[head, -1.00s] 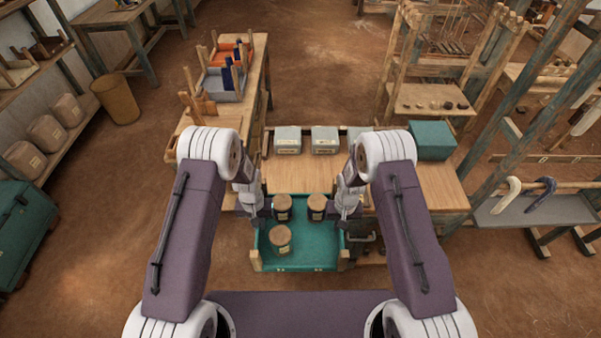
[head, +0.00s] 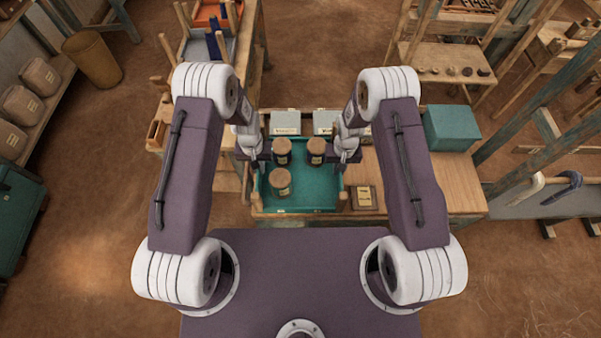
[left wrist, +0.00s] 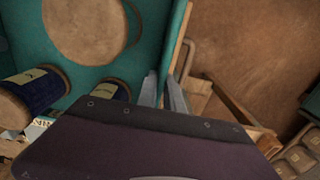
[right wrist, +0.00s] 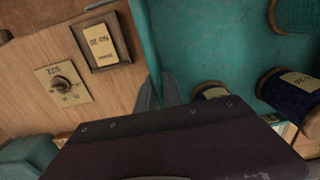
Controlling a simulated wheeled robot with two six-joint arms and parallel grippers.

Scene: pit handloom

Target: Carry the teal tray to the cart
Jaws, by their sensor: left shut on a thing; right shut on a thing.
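The teal tray (head: 322,195) is held level between my two grippers in the head view, over the front part of a wooden table (head: 400,195). Three round-topped spools stand in it: two at the back, a left one (head: 283,155) and a right one (head: 316,155), and one in front (head: 280,186). My left gripper (head: 257,165) is shut on the tray's left wall; its fingers straddle the rim in the left wrist view (left wrist: 170,88). My right gripper (head: 344,162) is shut on the right wall, also in the right wrist view (right wrist: 160,88). No cart is clearly identifiable.
Pale labelled boxes (head: 285,122) stand right behind the tray. A small framed label block (head: 364,197) lies right of it, and a teal box (head: 450,128) stands at the table's right. A rack with orange and grey bins (head: 214,48) stands back left. Open floor lies left.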

